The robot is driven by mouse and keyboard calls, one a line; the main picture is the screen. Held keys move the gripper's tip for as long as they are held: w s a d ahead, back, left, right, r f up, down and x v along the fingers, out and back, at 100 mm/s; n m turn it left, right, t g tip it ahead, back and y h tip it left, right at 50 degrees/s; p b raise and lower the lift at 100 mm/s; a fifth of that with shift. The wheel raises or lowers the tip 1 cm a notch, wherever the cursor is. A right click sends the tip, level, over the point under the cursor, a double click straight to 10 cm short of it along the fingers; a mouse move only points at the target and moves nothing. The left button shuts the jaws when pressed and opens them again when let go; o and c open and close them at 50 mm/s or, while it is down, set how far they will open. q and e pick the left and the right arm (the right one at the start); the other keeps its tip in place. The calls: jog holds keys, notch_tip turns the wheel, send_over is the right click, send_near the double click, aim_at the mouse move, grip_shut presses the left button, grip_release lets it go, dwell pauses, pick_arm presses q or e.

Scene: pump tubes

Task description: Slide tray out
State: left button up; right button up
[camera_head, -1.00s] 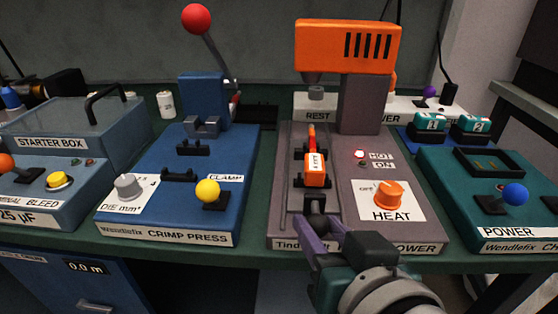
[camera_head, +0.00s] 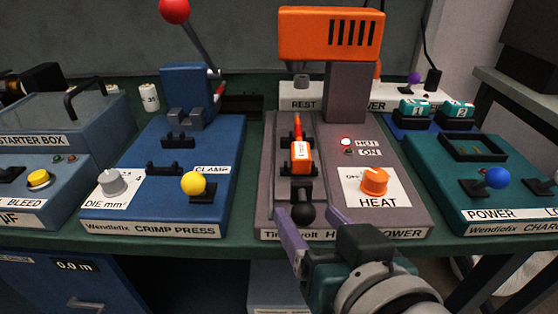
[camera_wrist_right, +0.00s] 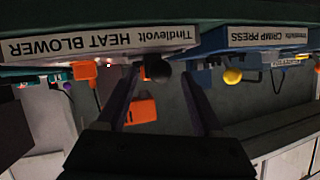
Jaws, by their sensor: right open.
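The tray (camera_head: 318,194) is a narrow dark grey slide on the heat blower (camera_head: 405,205), with a round black knob (camera_head: 303,214) at its near end. An orange labelled piece (camera_head: 301,156) lies in black holders on the tray. My right gripper (camera_head: 307,219) is open at the front of the blower, with its purple fingers on either side of the knob. In the right wrist view the knob (camera_wrist_right: 158,71) shows between the spread fingers (camera_wrist_right: 161,74); contact cannot be told. My left gripper is not in view.
The blue crimp press (camera_head: 140,212) with a yellow knob (camera_head: 193,184) stands to the left. A teal charger unit (camera_head: 440,180) with a blue knob (camera_head: 497,178) stands to the right. The blower's orange head (camera_head: 330,35) is above the tray's far end. Open space lies before the bench edge.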

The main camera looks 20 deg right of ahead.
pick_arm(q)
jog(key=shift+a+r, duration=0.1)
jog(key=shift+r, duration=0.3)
pick_arm(e)
jog(key=v, duration=0.8)
jog(key=shift+s, duration=0.25)
